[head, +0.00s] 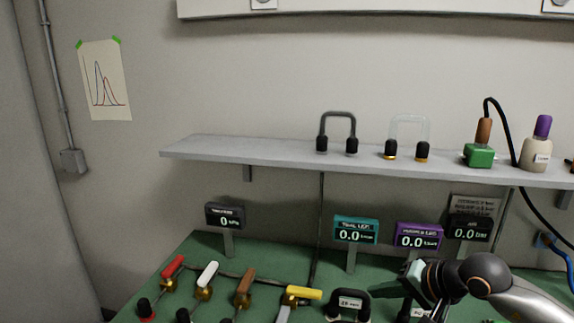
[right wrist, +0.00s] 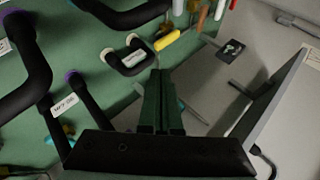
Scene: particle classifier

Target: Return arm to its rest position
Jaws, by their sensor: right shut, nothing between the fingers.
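My right arm (head: 478,274) comes in from the lower right in the head view. Its gripper (head: 380,291) reaches left, low over the green bench, and seems partly hidden by its own wrist. In the right wrist view the two dark green fingers (right wrist: 160,80) lie together, shut with nothing between them. Their tips appear close to a black handle with a white label (right wrist: 129,55); I cannot tell whether they touch. My left gripper is in neither view.
The green bench (head: 213,250) carries red (head: 172,267), white, brown and yellow valve levers, black labelled handles and several digital displays (head: 356,230). Above it a grey shelf (head: 240,150) holds U-shaped tubes, a green block and a bottle (head: 536,150). Air before the wall is clear.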

